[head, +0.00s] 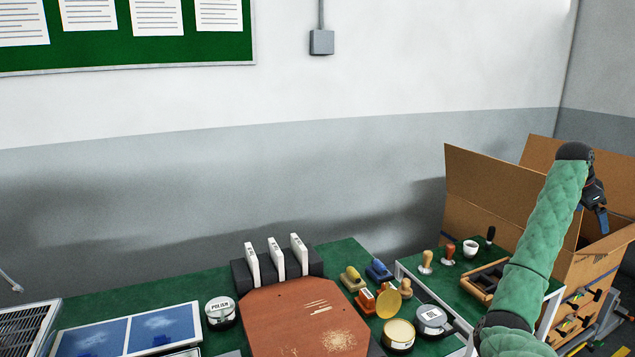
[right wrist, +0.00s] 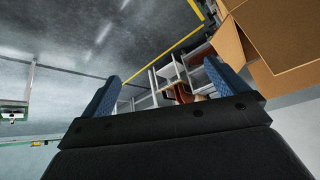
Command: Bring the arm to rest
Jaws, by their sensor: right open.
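My right arm, in a green sleeve, rises at the right of the head view. Its gripper (head: 601,218) is in front of the open cardboard box (head: 480,200). In the right wrist view my right gripper (right wrist: 160,88) has its two blue fingers wide apart with nothing between them. Past the fingers are the grey floor and a shelf rack, and the box (right wrist: 285,45) is at the upper right. My left gripper is in neither view.
A green table holds a brown board (head: 300,318), a black block with white upright pieces (head: 277,260), round tins (head: 398,334) and stamps. A side table at right carries tampers, a white cup (head: 470,248) and a wooden tray (head: 486,283).

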